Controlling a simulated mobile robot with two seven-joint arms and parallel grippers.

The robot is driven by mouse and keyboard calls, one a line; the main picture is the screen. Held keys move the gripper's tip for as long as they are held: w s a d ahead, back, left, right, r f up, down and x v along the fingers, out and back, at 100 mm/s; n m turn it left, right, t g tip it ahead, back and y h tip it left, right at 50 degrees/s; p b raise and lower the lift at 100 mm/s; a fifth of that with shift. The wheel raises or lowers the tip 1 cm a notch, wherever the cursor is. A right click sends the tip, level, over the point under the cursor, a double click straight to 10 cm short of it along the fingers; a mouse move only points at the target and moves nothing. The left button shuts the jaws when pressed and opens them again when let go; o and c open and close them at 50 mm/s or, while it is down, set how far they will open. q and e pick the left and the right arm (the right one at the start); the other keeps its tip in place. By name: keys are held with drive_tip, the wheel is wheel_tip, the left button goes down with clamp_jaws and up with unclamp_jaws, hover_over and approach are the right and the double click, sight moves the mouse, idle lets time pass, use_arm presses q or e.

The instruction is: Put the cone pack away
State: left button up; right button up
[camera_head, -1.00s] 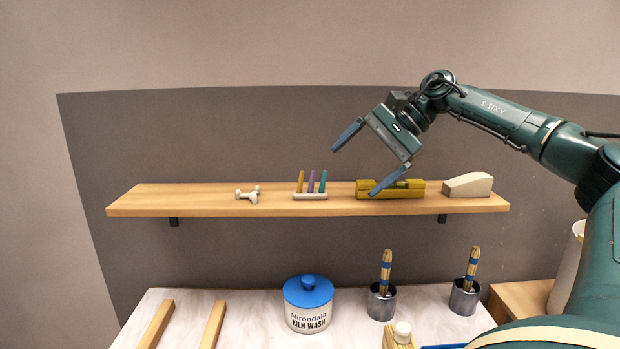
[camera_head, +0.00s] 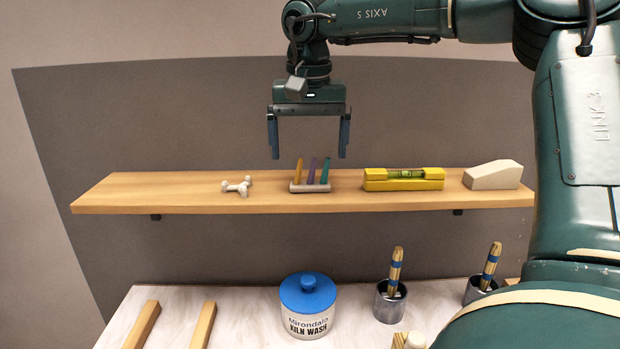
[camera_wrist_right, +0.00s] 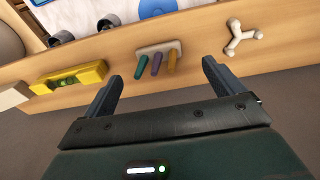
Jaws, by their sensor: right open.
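The cone pack (camera_head: 310,188) stands on the wooden shelf (camera_head: 200,205). It is a pale base with an orange, a purple and a teal cone leaning slightly right. My right gripper (camera_head: 308,156) is open, its two blue-grey fingers pointing down, just above and around the cone tips in the head view. In the right wrist view the cone pack (camera_wrist_right: 157,48) lies ahead of and between the open fingers (camera_wrist_right: 160,75), with nothing held. My left gripper is not in view.
On the shelf, a white three-armed stilt (camera_head: 237,186) is left of the pack; a yellow spirit level (camera_head: 404,180) and a cream wedge block (camera_head: 494,175) are right. Below stand a blue-lidded kiln wash jar (camera_head: 307,308), metal brush cups (camera_head: 390,303) and two wooden strips (camera_head: 203,325).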

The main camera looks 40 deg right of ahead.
sight(310, 159)
drive_tip(key=shift+w+d+f+p, duration=0.15)
drive_tip(key=shift+f, duration=0.85)
drive_tip(key=shift+w+d+f+p, duration=0.1)
drive_tip(key=shift+d+f, duration=0.1)
drive_tip(key=shift+f, duration=0.75)
drive_tip(key=shift+w+d+f+p, duration=0.15)
drive_tip(key=shift+f, duration=0.85)
drive_tip(key=c, duration=1.1)
